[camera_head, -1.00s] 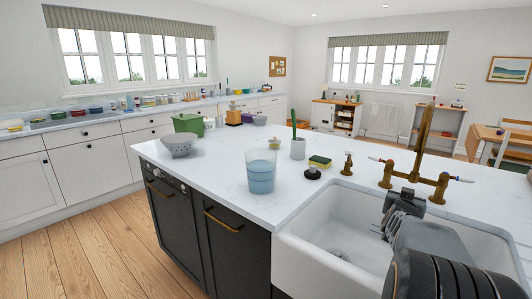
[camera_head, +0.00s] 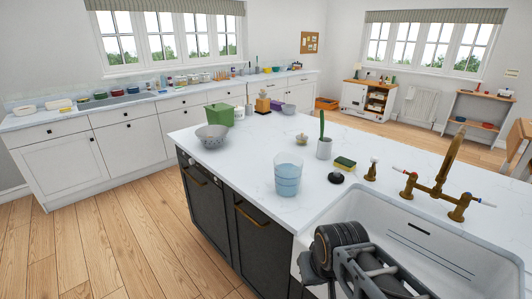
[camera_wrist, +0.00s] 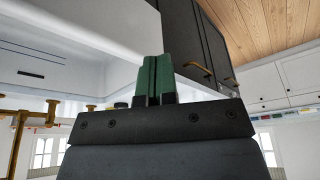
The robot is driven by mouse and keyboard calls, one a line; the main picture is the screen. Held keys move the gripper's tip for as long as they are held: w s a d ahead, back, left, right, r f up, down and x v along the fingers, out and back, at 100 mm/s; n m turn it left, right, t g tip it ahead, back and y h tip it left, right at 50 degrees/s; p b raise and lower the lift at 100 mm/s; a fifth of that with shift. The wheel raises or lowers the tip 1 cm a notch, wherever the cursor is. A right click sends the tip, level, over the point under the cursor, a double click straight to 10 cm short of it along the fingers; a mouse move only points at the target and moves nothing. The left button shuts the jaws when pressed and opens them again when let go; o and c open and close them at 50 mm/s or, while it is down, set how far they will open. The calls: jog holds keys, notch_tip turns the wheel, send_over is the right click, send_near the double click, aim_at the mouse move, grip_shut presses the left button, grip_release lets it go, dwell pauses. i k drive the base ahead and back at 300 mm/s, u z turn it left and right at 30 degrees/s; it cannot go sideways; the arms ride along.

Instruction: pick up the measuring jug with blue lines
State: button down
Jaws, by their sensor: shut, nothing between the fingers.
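The measuring jug (camera_head: 288,175), clear and bluish, stands upright on the white island worktop in the head view, left of the sink. Its lines are too small to make out clearly. My gripper (camera_wrist: 155,62) shows in the wrist view with its green fingers together and nothing between them. The wrist view is upside down and shows the sink front and dark cupboards past the fingers. I cannot make out the jug there. In the head view only dark parts of my arm show, low over the sink, apart from the jug.
The white sink (camera_head: 430,245) and brass tap (camera_head: 440,182) lie right of the jug. A potted cactus (camera_head: 323,147), a sponge (camera_head: 345,163) and a black stopper (camera_head: 336,178) stand close by. A grey colander (camera_head: 212,136) is farther left. Wooden floor (camera_head: 130,225) is clear at left.

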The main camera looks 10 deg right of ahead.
aim_at(289, 178)
jog(key=u, duration=0.55)
jog(key=k, duration=0.6)
jog(key=u, duration=0.8)
jog(key=i, duration=1.05)
jog(key=z, duration=0.65)
